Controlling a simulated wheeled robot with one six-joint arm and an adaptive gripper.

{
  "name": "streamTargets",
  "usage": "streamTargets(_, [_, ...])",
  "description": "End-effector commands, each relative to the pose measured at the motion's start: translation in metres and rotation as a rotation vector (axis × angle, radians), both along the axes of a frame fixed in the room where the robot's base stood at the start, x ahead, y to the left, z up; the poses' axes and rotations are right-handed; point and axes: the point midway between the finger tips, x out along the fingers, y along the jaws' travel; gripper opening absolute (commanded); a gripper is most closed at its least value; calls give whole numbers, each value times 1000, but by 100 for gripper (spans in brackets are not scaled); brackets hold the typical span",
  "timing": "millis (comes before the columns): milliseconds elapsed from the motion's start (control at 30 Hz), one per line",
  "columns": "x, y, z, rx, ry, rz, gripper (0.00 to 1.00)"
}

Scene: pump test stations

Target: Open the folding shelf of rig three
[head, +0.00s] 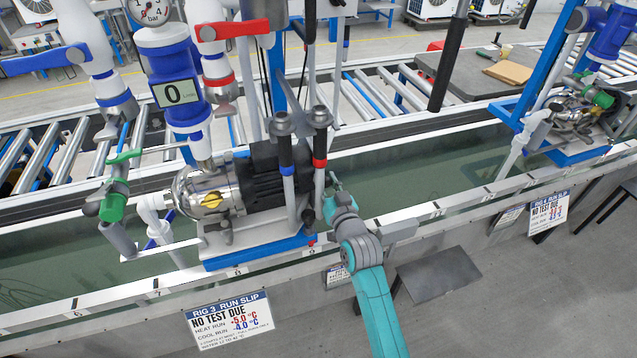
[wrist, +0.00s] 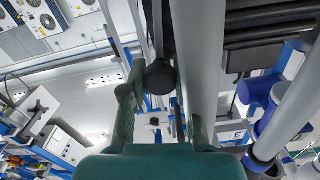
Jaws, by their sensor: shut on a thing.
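Rig three's pump (head: 220,190) stands on a blue base (head: 262,250) at the tank's near edge in the head view. A dark grey flat panel (head: 438,277) sticks out low at the tank's front; it looks level, but I cannot tell if it is the folding shelf. My gripper (head: 335,188) is beside the red-banded tube (head: 320,165), above and left of the panel. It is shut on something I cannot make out. In the wrist view, a dark round knob (wrist: 160,76) and a thick grey tube (wrist: 195,50) show between or behind the fingers.
The rig three run slip (head: 232,318) hangs on the tank's front. A blue-banded tube (head: 287,165) stands left of the red-banded one. Another pump rig (head: 575,115) is at the right. Rollers (head: 385,85) run behind the tank. Grey floor lies clear in front.

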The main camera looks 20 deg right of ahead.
Motion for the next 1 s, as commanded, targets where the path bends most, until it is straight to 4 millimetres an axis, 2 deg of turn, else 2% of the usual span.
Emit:
streamTargets(267, [0,-42,-12,249,0,-4,0])
streamTargets(500, [0,-75,-31,479,-1,-4,0])
streamTargets(800, [0,-108,-64,762,0,-4,0])
streamTargets(1000, [0,-122,-88,937,0,-2,0])
